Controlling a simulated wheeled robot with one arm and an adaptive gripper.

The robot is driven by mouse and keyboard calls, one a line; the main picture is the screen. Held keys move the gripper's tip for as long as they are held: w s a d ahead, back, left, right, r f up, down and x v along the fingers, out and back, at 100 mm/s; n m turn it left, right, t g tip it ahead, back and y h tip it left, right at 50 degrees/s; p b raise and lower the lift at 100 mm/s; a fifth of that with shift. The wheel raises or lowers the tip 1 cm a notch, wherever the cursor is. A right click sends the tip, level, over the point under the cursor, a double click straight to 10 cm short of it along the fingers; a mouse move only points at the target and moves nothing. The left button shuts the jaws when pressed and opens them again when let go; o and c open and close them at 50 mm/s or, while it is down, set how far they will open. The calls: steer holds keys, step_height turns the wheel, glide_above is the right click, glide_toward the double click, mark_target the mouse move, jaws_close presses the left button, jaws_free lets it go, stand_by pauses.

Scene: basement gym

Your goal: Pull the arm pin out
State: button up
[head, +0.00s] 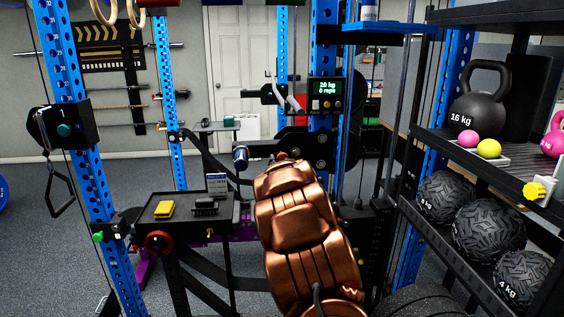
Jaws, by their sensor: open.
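Several knobs that look like pin heads show on the rack, and I cannot tell which is the arm pin. A green knob (65,129) sits on a black block on the left blue upright. A red-rimmed round knob (158,243) is at the front of a black tray. A dark blue knob with a pale rim (240,157) is left of a black arm-like part near the centre. My copper arm rises from the bottom centre and covers part of the rack. My gripper cannot be made out.
The black tray (230,215) holds a yellow block (164,209) and a dark item. At right, a shelf holds a 16 kg kettlebell (482,100), small balls and a yellow knob (535,190). A display (326,94) reads 20 kg. Floor (40,250) is open at left.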

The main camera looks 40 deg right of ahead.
steer(key=v, duration=1)
steer(key=shift+s+a, duration=0.25)
steer(key=shift+s, duration=0.05)
stand_by(0.4)
